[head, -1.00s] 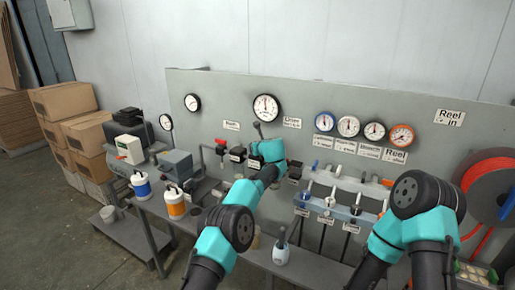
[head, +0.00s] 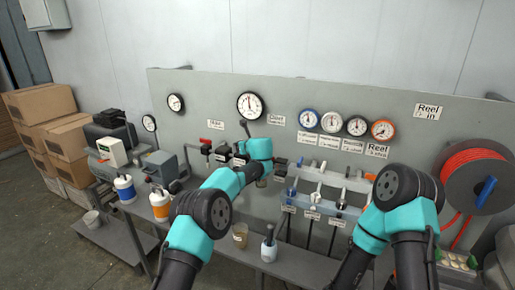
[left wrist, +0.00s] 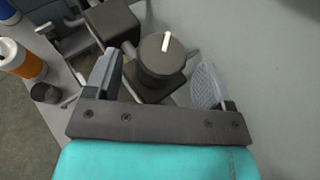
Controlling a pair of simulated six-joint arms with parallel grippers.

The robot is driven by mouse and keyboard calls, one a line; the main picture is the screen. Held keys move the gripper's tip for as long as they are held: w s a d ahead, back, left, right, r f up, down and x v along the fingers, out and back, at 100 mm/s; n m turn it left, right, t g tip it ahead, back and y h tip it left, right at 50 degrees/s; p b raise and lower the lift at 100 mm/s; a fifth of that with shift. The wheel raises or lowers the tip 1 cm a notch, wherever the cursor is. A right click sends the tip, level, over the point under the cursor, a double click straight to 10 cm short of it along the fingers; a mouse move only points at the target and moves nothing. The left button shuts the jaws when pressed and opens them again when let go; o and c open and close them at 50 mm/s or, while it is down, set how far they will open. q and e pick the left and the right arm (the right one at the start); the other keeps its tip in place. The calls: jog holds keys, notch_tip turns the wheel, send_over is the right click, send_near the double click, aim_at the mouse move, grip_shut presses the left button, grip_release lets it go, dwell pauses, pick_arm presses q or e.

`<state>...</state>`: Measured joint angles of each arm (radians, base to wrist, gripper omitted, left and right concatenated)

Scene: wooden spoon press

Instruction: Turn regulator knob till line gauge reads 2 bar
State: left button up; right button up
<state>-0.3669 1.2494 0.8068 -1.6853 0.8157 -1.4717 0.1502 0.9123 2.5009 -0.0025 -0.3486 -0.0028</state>
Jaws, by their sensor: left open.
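The regulator knob (left wrist: 158,58) is a dark round knob with a white mark on its face, in the left wrist view. My left gripper (left wrist: 157,62) is open, with one grey finger on each side of the knob; I cannot tell whether either touches it. In the head view my left gripper (head: 259,150) is at the panel, its fingers and the knob mostly hidden. A large white gauge (head: 250,106) hangs above it, its needle roughly upright; I cannot tell whether it is the line gauge, and its numbers are too small to read. My right gripper is out of view.
Several coloured-rim gauges, including an orange one (head: 383,129), sit right of the large gauge. A valve manifold (head: 330,180) is below them. A hose reel (head: 475,175) stands right. A brown cup (head: 240,236) and a grey bottle (head: 269,246) stand on the bench below my left arm.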

pick_arm(q)
jog(key=v, duration=1.4)
jog(key=shift+s, duration=0.3)
jog(key=shift+r, duration=0.1)
